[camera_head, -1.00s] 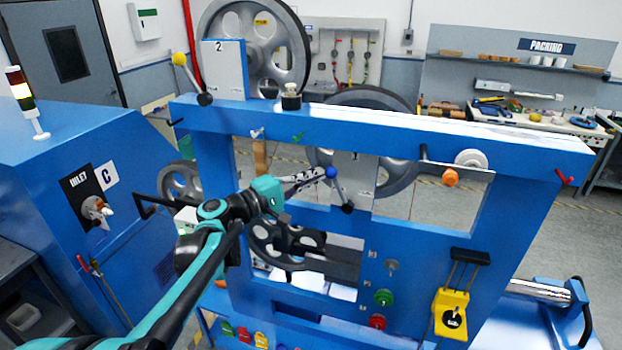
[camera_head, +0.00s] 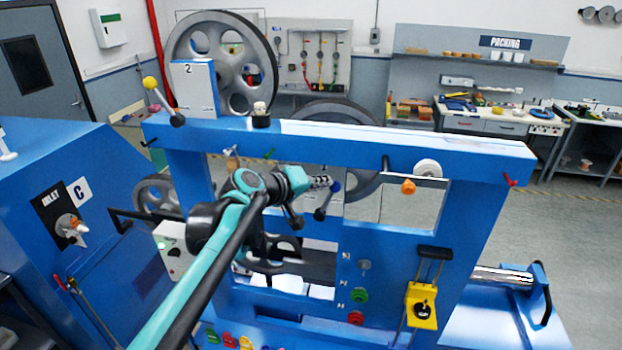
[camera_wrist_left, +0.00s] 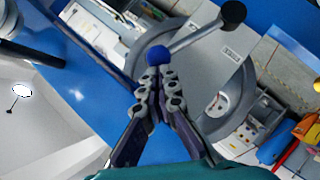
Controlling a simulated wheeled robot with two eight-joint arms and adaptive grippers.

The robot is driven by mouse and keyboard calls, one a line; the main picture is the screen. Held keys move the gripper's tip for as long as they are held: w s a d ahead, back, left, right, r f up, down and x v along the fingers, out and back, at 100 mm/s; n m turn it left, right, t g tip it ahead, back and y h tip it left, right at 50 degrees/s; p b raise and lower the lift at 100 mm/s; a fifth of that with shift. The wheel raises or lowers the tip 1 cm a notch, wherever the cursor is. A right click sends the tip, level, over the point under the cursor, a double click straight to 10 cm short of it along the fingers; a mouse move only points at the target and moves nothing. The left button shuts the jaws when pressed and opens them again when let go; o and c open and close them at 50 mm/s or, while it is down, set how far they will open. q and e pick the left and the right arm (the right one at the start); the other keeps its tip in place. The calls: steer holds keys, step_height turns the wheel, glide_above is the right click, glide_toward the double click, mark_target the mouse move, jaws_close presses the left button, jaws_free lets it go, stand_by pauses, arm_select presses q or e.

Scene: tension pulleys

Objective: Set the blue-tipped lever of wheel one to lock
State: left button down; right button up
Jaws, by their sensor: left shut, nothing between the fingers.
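The blue-tipped lever has a blue ball (camera_head: 335,186) and a black hub (camera_head: 320,214), in the frame's window in front of wheel one (camera_head: 358,186). It leans up and slightly right from the hub. My left gripper (camera_head: 322,182) is shut and empty, its fingertips just left of the ball. In the left wrist view the fingertips (camera_wrist_left: 158,78) are right at the blue ball (camera_wrist_left: 158,55); I cannot tell whether they touch. The lever's rod runs up right to its dark end (camera_wrist_left: 233,13). My left arm hides much of wheel one's plate. My right gripper is not in view.
The blue frame (camera_head: 470,152) surrounds the window, with an orange knob (camera_head: 408,187) at right and a yellow latch block (camera_head: 422,305) below. Wheel two's yellow-tipped lever (camera_head: 150,82) stands at upper left. The blue inlet cabinet (camera_head: 110,215) is at left.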

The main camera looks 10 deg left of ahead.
arm_select(q)
steer(key=shift+d+f, duration=0.15)
steer(key=shift+d, duration=0.75)
